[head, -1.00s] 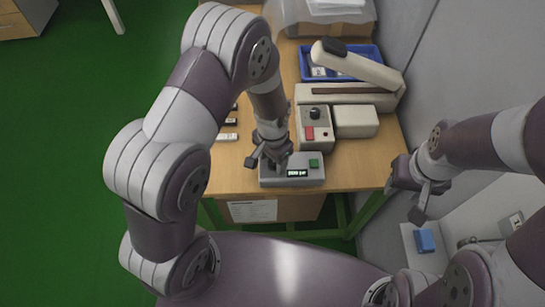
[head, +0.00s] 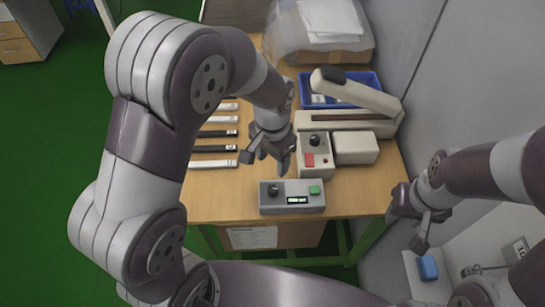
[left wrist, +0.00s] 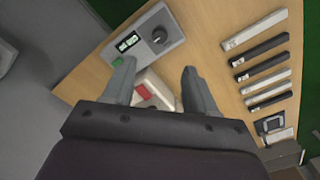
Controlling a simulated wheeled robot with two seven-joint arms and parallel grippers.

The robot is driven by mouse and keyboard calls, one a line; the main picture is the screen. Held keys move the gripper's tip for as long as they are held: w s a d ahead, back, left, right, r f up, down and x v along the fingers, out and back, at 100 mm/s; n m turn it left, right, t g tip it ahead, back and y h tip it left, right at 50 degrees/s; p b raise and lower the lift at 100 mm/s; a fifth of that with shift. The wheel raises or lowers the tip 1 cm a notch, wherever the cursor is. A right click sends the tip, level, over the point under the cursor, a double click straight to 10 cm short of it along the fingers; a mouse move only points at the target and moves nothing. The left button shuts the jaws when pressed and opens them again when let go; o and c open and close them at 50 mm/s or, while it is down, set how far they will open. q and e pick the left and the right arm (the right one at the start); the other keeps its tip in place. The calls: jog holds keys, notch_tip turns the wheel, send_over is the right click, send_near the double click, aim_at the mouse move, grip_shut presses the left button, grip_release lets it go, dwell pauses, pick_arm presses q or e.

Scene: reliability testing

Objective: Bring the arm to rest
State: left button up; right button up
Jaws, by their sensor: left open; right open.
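My left gripper (head: 268,157) is open and empty, above the wooden table, just behind the grey control box (head: 291,197) and apart from it. In the left wrist view its two fingers (left wrist: 158,82) stand apart with nothing gripped between them. The grey box has a dark knob, a small lit display and a green button; it also shows in the left wrist view (left wrist: 143,42). My right gripper (head: 420,222) is open at the right, beside the table's front right corner. Nothing shows in it.
A beige box with a red button (head: 314,158) stands behind the grey box. A long-armed beige device (head: 350,122) and a blue tray (head: 365,82) lie farther back. Several black and white strips (head: 214,148) lie at the left of the table. A grey wall (head: 400,40) bounds the right.

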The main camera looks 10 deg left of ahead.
dwell(0.4)
pick_arm(q)
jog(key=s+a+r+n+t, duration=0.1)
jog(key=s+a+r+n, duration=0.1)
jog(key=s+a+n, duration=0.3)
jog(key=s+a, duration=0.2)
jog(key=s, duration=0.1)
jog(key=shift+s+a+r+n, duration=0.15)
jog(key=shift+s+a+n, duration=0.1)
jog(key=shift+n, duration=0.15)
jog(key=shift+s, duration=0.1)
dwell(1.2)
